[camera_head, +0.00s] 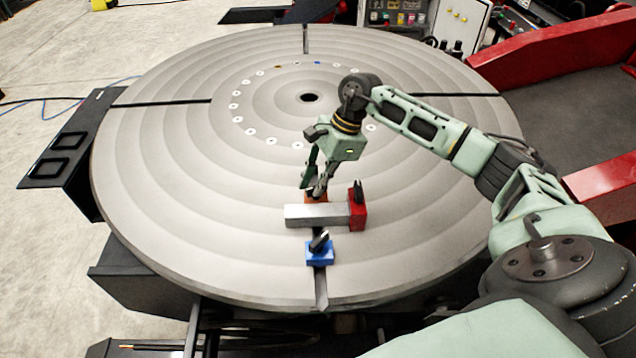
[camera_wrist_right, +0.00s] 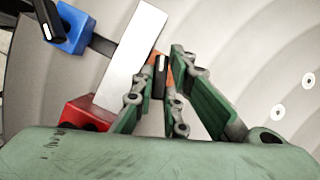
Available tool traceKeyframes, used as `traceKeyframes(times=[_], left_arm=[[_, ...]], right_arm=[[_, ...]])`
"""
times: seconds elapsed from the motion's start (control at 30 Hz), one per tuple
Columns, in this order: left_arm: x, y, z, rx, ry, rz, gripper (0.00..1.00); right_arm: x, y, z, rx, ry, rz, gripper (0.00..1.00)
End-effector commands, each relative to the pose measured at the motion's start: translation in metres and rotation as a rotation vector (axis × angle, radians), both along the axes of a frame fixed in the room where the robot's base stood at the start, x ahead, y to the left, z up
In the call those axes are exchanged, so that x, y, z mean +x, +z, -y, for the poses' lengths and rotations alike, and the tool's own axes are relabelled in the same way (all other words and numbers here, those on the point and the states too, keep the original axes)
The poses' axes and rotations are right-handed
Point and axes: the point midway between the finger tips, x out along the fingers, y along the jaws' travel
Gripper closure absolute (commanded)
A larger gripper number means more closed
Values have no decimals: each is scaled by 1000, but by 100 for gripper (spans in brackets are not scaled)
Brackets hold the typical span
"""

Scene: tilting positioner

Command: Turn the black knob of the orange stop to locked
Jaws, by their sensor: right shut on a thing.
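The orange stop (camera_head: 311,198) sits on the round table against the far side of a grey metal bar (camera_head: 312,215), and mostly hides under my gripper. Its black knob (camera_wrist_right: 161,68) shows in the right wrist view between the fingers, with a little orange (camera_wrist_right: 169,76) beside it. My right gripper (camera_head: 319,188) reaches down onto the stop and is shut on the black knob. The knob's exact angle is hard to tell. My left gripper is in neither view.
A red stop (camera_head: 357,214) with a black knob touches the bar's right end. A blue stop (camera_head: 319,257) with a black knob stands nearer, apart from the bar, over a dark slot. The table around is largely clear. A control box (camera_head: 462,22) stands behind.

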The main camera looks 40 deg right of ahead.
Motion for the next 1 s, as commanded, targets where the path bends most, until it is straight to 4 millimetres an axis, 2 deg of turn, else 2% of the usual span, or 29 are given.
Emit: traceKeyframes(times=[0.1,0.33,0.5,0.83,0.87,1.0], left_arm=[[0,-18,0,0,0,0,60],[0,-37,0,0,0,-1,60],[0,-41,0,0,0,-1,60],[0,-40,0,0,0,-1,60],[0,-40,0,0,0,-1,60],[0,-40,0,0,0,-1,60]], right_arm=[[-1,-5,0,-1,-101,5,100],[-2,-3,-1,1,-306,4,100],[-2,-1,-1,2,-378,3,100],[-2,1,-2,3,-387,1,100],[-2,1,-2,3,-387,1,85],[-2,1,-2,3,-386,2,73]])
